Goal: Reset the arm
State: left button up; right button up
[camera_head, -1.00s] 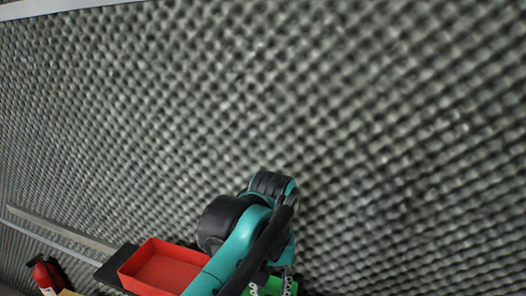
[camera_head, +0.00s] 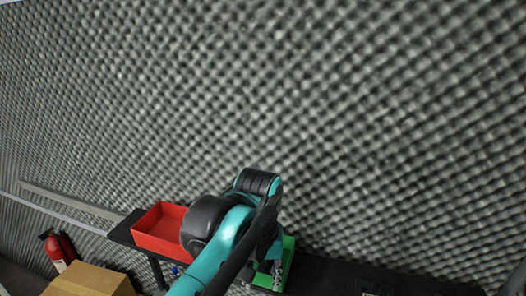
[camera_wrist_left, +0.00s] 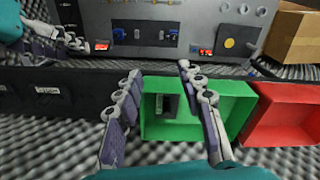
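My left arm comes up from the bottom of the head view, and its left gripper (camera_head: 266,268) hangs beside the green bin (camera_head: 287,264). The left wrist view shows this gripper (camera_wrist_left: 160,70) with its two fingers well apart and nothing between them. Beyond the fingers, the green bin (camera_wrist_left: 232,97) holds a small dark object (camera_wrist_left: 166,103). Part of another teal arm with a jointed gripper, my right gripper (camera_wrist_left: 80,44), shows at the upper left of the left wrist view; whether its fingers are closed is unclear.
A red bin (camera_head: 160,243) sits left of the green one on a dark narrow table (camera_head: 330,275). A cardboard box (camera_head: 85,283) and a red fire extinguisher (camera_head: 62,249) are at the lower left. Foam wall (camera_head: 380,120) fills the back. A grey panel (camera_wrist_left: 205,15) has switches and red displays.

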pick_arm(q)
jog(key=s+a+f+t+b, duration=0.2)
jog(key=a+f+b, duration=0.4)
jog(key=f+b, duration=0.5)
jog(key=s+a+f+t+b, duration=0.1)
jog(key=a+f+b, duration=0.4)
jog(key=f+b, duration=0.5)
jog(key=s+a+f+t+b, duration=0.2)
jog(key=a+f+b, duration=0.4)
jog(key=f, duration=1.9)
jog(key=t+b, duration=0.1)
jog(key=b, duration=0.4)
jog(key=shift+s+a+n+t+b, duration=0.3)
